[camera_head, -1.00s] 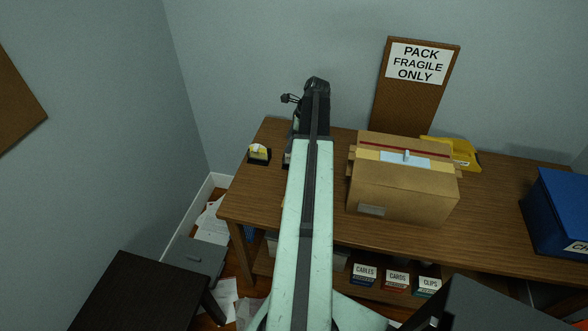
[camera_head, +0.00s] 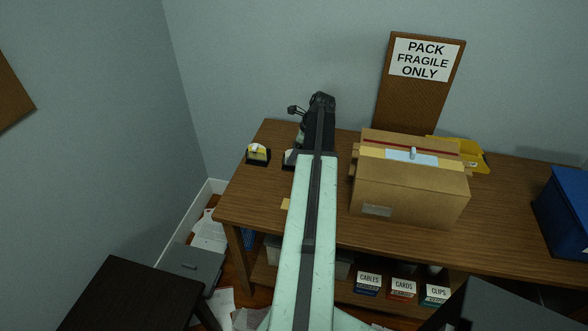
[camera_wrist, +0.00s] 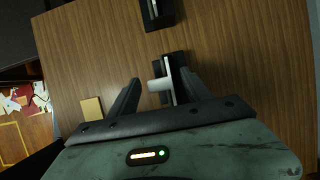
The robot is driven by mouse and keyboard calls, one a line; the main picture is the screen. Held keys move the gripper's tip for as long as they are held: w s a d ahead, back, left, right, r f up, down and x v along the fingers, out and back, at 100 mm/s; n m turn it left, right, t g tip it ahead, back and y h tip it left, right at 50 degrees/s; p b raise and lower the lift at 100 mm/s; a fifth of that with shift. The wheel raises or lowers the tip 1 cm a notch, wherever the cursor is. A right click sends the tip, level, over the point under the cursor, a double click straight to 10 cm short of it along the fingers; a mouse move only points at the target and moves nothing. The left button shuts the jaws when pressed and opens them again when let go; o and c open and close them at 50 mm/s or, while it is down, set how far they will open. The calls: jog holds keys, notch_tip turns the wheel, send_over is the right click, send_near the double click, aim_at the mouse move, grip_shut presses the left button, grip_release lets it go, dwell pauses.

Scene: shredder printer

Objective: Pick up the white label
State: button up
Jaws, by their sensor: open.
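A small white piece, apparently the white label (camera_wrist: 160,85), shows between my fingers in the wrist view, at the left side of a black dispenser (camera_wrist: 178,70). My gripper (camera_wrist: 160,77) is open over the table, one finger on each side of the white piece. I cannot tell whether either finger touches it. In the head view my arm hides the gripper's fingers and the white piece. The dispenser shows only partly there (camera_head: 289,158), beside my arm.
A second dispenser (camera_head: 257,154) stands left on the wooden table (camera_head: 240,190). A yellow pad (camera_wrist: 92,108) lies nearby. A cardboard box (camera_head: 410,195) with a pale label on top stands right of my arm. A blue bin (camera_head: 565,215) is far right.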

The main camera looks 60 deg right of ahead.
jog(key=c, duration=1.1)
notch_tip(320, 180, up, 10)
jog(key=p, duration=1.1)
jog(key=shift+r, duration=0.2)
